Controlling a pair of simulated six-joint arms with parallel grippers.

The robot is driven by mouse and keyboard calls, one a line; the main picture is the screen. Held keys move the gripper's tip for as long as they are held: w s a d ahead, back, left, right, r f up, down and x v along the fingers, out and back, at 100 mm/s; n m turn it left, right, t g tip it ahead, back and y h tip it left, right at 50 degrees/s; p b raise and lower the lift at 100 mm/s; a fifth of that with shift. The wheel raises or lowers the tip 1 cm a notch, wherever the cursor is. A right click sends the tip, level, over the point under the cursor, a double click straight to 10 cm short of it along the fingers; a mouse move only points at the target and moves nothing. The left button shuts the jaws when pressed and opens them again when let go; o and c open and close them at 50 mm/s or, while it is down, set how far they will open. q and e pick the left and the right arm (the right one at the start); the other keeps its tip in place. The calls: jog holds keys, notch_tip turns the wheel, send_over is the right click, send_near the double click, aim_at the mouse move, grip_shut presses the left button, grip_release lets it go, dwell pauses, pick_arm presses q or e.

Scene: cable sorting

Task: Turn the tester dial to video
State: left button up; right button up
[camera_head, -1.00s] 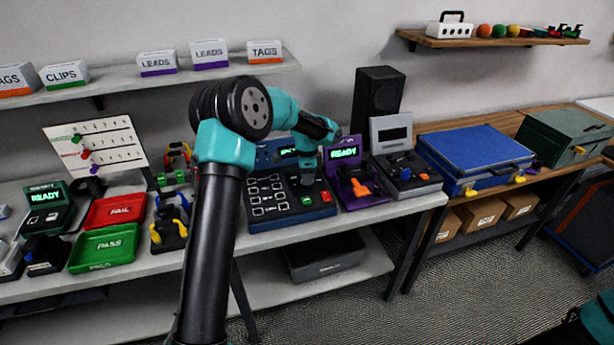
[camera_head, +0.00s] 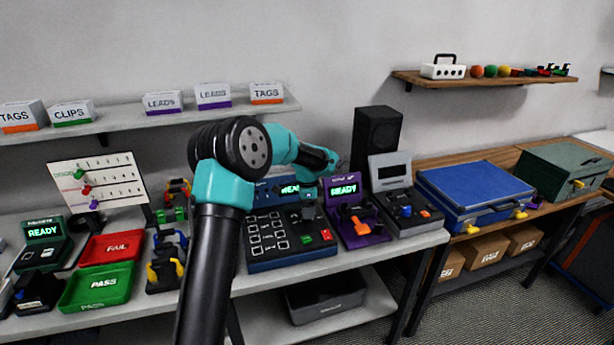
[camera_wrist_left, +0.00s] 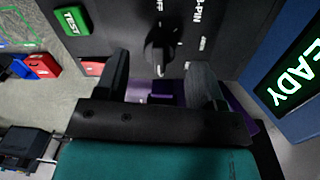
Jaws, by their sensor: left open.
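The tester (camera_head: 268,262) is a dark blue box with rows of white-outlined icons, a green and a red button and a partly covered READY screen. Its dial (camera_wrist_left: 159,52) is a black knob in the left wrist view, with white labels around it; OFF is partly cut and 8-PIN reads at upper right. Other labels are too blurred to read, and I cannot tell which one the knob points to. My left gripper (camera_wrist_left: 160,82) is open, its fingers on either side of the dial; contact is unclear. It also shows over the tester's right part (camera_head: 308,208). My right gripper is out of view.
A purple READY device (camera_head: 350,226) stands close on the tester's right, with a grey-screened box (camera_head: 400,210) beyond. Red FAIL (camera_head: 107,248) and green PASS (camera_head: 100,288) trays lie left. In the wrist view, the green TEST button (camera_wrist_left: 72,20) sits near the left finger.

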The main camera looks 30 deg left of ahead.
pick_arm(q)
notch_tip(320, 180, up, 15)
jog(key=shift+w+a+f, duration=0.15)
jog(key=shift+w+a, duration=0.1)
jog(key=shift+w, duration=0.1)
dwell(0.4)
